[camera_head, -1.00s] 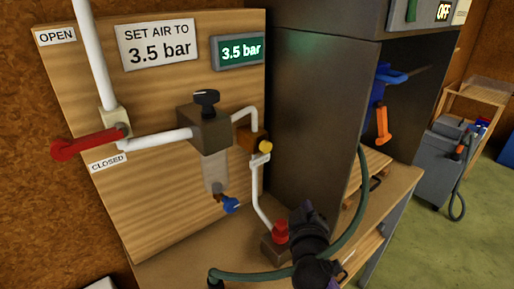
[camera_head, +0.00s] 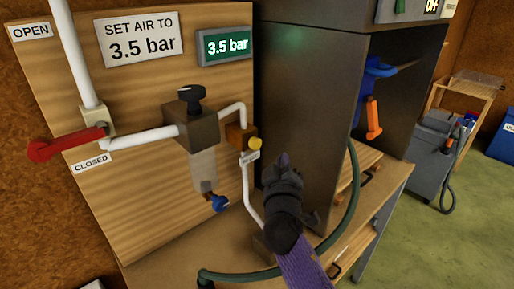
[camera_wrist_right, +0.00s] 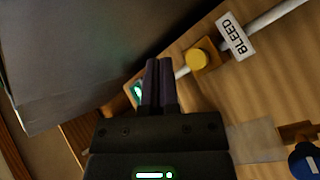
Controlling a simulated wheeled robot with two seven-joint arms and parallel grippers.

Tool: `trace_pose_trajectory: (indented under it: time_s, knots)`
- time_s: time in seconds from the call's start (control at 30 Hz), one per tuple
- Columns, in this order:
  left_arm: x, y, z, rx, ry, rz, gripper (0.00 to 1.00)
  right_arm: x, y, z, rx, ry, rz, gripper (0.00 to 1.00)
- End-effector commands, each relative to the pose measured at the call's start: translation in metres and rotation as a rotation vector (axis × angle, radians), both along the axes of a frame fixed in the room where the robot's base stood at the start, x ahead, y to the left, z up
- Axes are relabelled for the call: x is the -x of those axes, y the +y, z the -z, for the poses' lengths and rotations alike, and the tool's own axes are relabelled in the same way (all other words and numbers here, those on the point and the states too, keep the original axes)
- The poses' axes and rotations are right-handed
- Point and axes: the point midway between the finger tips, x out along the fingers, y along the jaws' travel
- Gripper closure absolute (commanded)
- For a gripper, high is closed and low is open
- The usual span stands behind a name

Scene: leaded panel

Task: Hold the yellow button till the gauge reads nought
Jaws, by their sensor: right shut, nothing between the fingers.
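The yellow button (camera_head: 255,143) sits on a brass-coloured block on the wooden panel, above a small label. In the right wrist view the yellow button (camera_wrist_right: 196,60) is just right of my fingertips, beside a label reading BLEED (camera_wrist_right: 232,36). The gauge (camera_head: 226,46) is a green-lit display reading 3.5 bar. My right gripper (camera_head: 283,160) is shut and empty, to the right of the button and apart from it in the picture. Its two dark fingers (camera_wrist_right: 160,62) are together in the wrist view. My left gripper is not in view.
A red lever (camera_head: 68,145) lies toward the CLOSED label. A regulator with a black knob (camera_head: 190,93) and a blue drain tap (camera_head: 217,203) are left of the button. A dark cabinet (camera_head: 310,100) stands close on the right. A green hose (camera_head: 352,195) crosses the bench.

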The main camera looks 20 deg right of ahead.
Motion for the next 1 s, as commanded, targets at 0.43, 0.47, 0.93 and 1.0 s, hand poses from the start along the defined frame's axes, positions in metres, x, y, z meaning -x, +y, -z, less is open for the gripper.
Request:
trace_pose_trajectory:
  time_s: [0.43,0.47,0.93,1.0]
  knots:
    - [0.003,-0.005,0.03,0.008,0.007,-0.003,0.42,-0.048,0.017,0.002,0.0,0.001,0.001,1.0]
    - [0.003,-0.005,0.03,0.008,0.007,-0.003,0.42,-0.049,0.017,0.002,0.0,0.001,0.001,1.0]
    - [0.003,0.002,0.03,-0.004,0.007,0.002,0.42,-0.051,0.018,0.0,0.001,0.0,0.0,1.0]
    - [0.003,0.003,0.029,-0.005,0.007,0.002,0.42,-0.051,0.018,0.0,0.001,0.0,0.0,1.0]
